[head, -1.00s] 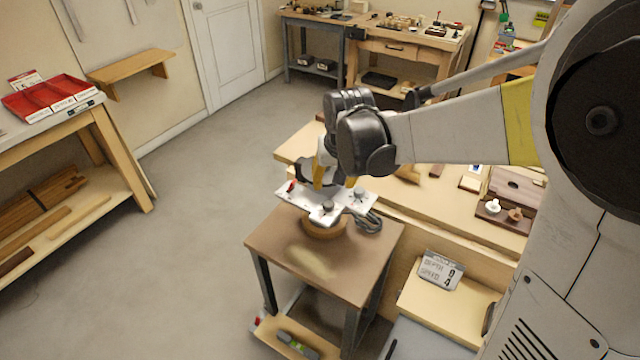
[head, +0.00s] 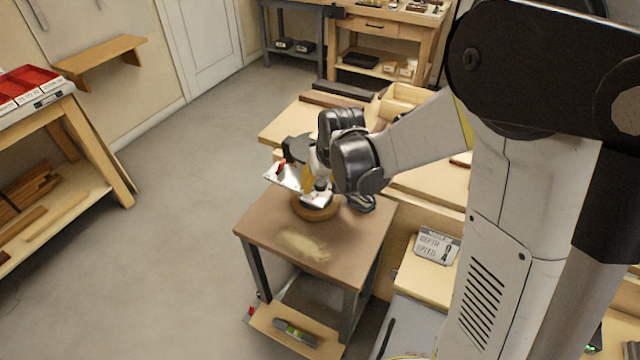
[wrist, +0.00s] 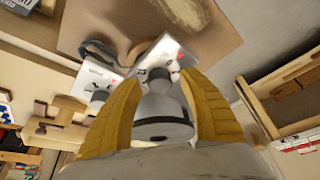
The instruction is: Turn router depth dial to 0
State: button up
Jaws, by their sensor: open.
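The router's white top plate (head: 283,178) sits on a round wooden base (head: 315,211) on a small brown table. It carries a red part (head: 280,167) at its left end and a dark knob (head: 320,186) near the front. My gripper (wrist: 160,76) is open, its yellow fingers pointing at the router. In the wrist view, a knob (wrist: 158,77) on the white plate shows between the fingertips, and another grey knob (wrist: 99,97) shows just left of the left finger. I cannot tell whether a finger touches either knob. The dial markings are too small to read.
A placard (head: 437,246) right of the table reads depth 0, speed 4. The small table (head: 265,232) has clear top in front of the router. A long workbench (head: 285,128) stands behind it. A cable (wrist: 100,50) loops beside the router. Open floor lies left.

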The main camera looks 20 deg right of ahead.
grip_shut()
jog(key=shift+m+h, duration=0.3)
jog(key=shift+m, duration=0.4)
grip_release()
